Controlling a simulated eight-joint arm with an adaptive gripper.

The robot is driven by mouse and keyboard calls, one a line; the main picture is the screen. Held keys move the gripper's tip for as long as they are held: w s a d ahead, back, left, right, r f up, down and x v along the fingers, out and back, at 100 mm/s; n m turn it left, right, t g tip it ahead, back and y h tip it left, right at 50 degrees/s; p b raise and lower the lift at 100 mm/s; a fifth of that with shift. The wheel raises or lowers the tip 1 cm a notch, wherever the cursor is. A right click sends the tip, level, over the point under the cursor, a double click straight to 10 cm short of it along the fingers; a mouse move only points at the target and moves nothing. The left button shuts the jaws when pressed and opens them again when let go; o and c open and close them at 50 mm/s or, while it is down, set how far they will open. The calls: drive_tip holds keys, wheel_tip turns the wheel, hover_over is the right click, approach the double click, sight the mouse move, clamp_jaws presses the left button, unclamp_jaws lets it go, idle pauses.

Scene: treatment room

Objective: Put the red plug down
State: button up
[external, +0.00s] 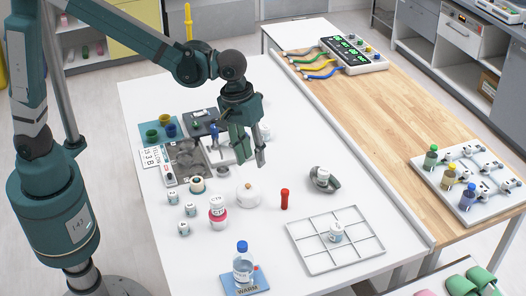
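A small red plug (284,199) stands upright on the white table (270,245), right of a round white lidded pot. Nothing is touching it. My gripper (252,162) hangs above the table, fingers pointing down, up and to the left of the plug in the picture. Its fingers are apart and I see nothing held between them.
A white grid tray (310,258) holding one small jar (336,231) lies right of the plug. The white pot (248,194), a red-and-white bottle (217,212) and a grey clamp-like holder (322,180) are nearby. A blue-capped bottle (243,263) stands in front.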

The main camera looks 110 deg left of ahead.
drive_tip(key=s+d+r+m+t, duration=0.2)
drive_tip(key=s+d+r+m, duration=0.25)
drive_tip(key=s+d, duration=0.5)
drive_tip(key=s+d+r+m+t, duration=0.2)
drive_tip(key=s+d+r+m, duration=0.3)
drive_tip(key=s+d, duration=0.45)
drive_tip(key=s+d+f+m+t, duration=0.1)
drive_tip(key=s+d+f+m, duration=0.1)
drive_tip(key=s+d+m, duration=0.3)
drive_tip(key=s+m, duration=0.1)
drive_tip(key=s, duration=0.3)
drive_tip(key=shift+f+h, duration=0.3)
drive_tip(key=shift+f, duration=0.1)
drive_tip(key=shift+f, duration=0.1)
wheel_tip(320, 180, down, 4)
drive_tip(key=b, duration=0.4)
drive_tip(key=shift+f+b, duration=0.25)
drive_tip(key=shift+b, duration=0.1)
